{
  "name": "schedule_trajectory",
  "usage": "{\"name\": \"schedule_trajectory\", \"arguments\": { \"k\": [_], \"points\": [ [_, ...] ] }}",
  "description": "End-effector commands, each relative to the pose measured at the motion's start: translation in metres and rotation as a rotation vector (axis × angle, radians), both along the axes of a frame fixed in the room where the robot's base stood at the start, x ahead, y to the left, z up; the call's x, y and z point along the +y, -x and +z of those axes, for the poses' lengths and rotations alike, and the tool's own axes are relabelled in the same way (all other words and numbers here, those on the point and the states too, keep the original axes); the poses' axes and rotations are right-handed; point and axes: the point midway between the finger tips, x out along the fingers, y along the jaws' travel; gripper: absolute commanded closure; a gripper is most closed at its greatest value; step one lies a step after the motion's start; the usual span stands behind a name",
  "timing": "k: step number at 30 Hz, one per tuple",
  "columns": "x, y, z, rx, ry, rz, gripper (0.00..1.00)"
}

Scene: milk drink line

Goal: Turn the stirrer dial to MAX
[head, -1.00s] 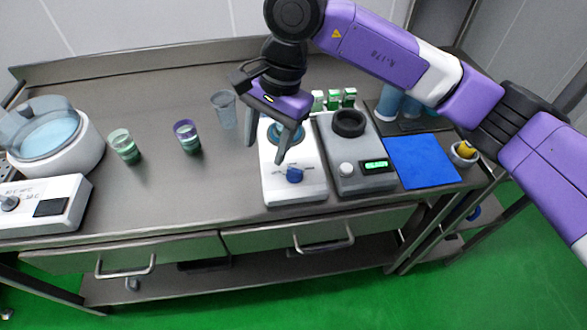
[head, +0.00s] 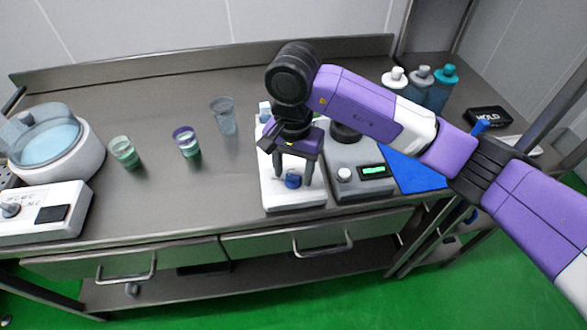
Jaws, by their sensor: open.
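The stirrer (head: 285,199) is a white unit on the steel bench in the head view. Its blue dial (head: 293,181) is on the sloped front panel, and the dial's pointer setting is too small to read. My gripper (head: 292,180) points down at the dial with its fingers apart, one on each side of it. I cannot tell whether the fingers touch the dial. My wrist hides most of the stirrer's top plate and much of the panel marks.
A grey unit with a white knob (head: 344,174) and a green display (head: 373,171) stands close on the right. A blue mat (head: 414,173) lies beyond it. Cups (head: 187,142) stand to the left, and a white bath (head: 50,142) is at far left. The bench front is clear.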

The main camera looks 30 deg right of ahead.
Motion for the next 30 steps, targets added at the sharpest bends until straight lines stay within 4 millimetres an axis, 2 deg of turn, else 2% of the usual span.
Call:
{"name": "schedule_trajectory", "arguments": {
  "k": [8,16,23,30],
  "points": [
    [-0.0003,-0.0001,-0.0020,-0.001,0.001,-0.001,0.47],
    [-0.0002,-0.0001,-0.0018,0.000,0.000,-0.001,0.98],
    [-0.0004,-0.0001,-0.0021,0.000,0.000,-0.009,1.00],
    [-0.0013,0.0001,-0.0036,0.000,0.003,-0.089,1.00]
  ]
}}
